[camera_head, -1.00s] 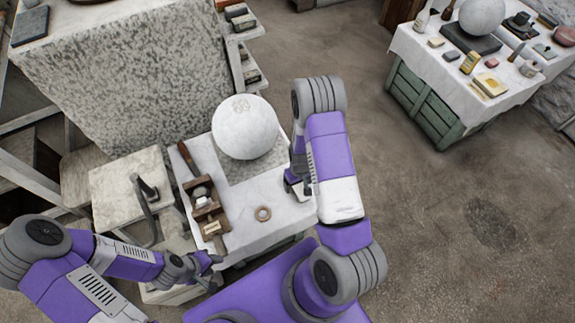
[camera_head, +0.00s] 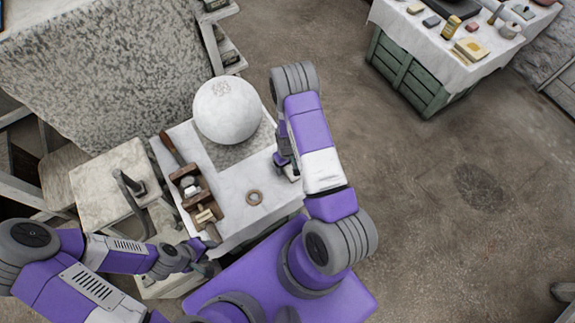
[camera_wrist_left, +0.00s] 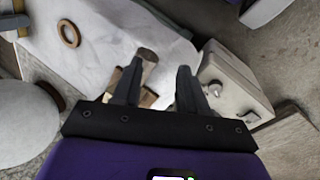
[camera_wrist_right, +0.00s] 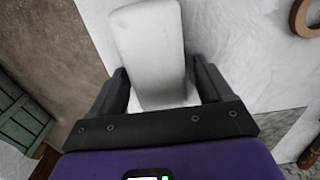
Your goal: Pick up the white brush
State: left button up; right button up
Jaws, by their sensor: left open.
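A pale white, block-like object (camera_wrist_right: 148,45), possibly the white brush, lies lengthwise between my right gripper's fingers in the right wrist view. My right gripper (camera_wrist_right: 160,85) has a finger on each side of it; whether they press on it is unclear. In the head view this gripper (camera_head: 287,170) is at the right edge of the white-topped stand (camera_head: 232,215), and the arm largely hides the object. My left gripper (camera_head: 208,258) is open at the stand's front edge. In the left wrist view its fingers (camera_wrist_left: 160,75) are apart, near a wooden handle end (camera_wrist_left: 147,54).
A large plaster sphere (camera_head: 227,110) sits at the back of the stand. A brown ring (camera_head: 254,197) lies in front of it. Wooden tools (camera_head: 190,185) line the stand's left side. A cloth-covered table (camera_head: 480,65) stands at the upper right; the floor between is clear.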

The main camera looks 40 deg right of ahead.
jog(key=c, duration=1)
jog(key=shift+o, duration=0.2)
jog(key=shift+r, duration=0.15)
notch_tip(320, 180, up, 10)
jog(key=shift+f+p, duration=0.1)
jog(key=shift+p, duration=1.1)
